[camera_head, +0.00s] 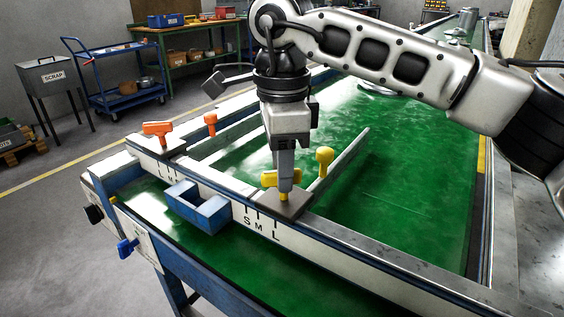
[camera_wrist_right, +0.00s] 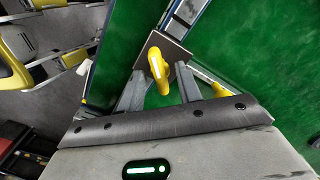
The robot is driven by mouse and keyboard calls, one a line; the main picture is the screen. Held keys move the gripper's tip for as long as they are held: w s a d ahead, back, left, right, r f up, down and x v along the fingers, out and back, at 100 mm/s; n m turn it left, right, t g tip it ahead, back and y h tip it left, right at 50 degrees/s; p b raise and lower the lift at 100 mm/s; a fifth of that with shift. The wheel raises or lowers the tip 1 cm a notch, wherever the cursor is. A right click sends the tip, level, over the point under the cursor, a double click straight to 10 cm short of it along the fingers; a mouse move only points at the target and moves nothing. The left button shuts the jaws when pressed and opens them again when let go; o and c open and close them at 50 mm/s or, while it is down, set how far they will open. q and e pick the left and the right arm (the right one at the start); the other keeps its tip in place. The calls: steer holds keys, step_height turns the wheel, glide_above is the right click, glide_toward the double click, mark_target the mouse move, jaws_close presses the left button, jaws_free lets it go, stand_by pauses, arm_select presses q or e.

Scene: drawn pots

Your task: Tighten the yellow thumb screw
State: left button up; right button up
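The yellow thumb screw (camera_head: 270,179) has a T-shaped handle and stands on a dark square plate (camera_head: 297,207) on the near rail. My right gripper (camera_head: 284,190) points straight down over it and partly hides it. In the right wrist view the yellow handle (camera_wrist_right: 158,68) lies between the two fingers of the right gripper (camera_wrist_right: 160,78). The fingers look apart, with a gap beside the handle. A second yellow knob (camera_head: 324,157) stands just right of the gripper, on a crossbar. My left gripper is not in view.
An orange T-handle (camera_head: 157,129) and an orange knob (camera_head: 211,121) stand at the rail's left part. A blue open box (camera_head: 197,207) sits on the near side, and a blue handle (camera_head: 127,247) sticks out at front left. The green bed (camera_head: 400,190) right of the gripper is clear.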

step_height(320, 180, up, 16)
steer(key=p, duration=0.2)
stand_by(0.4)
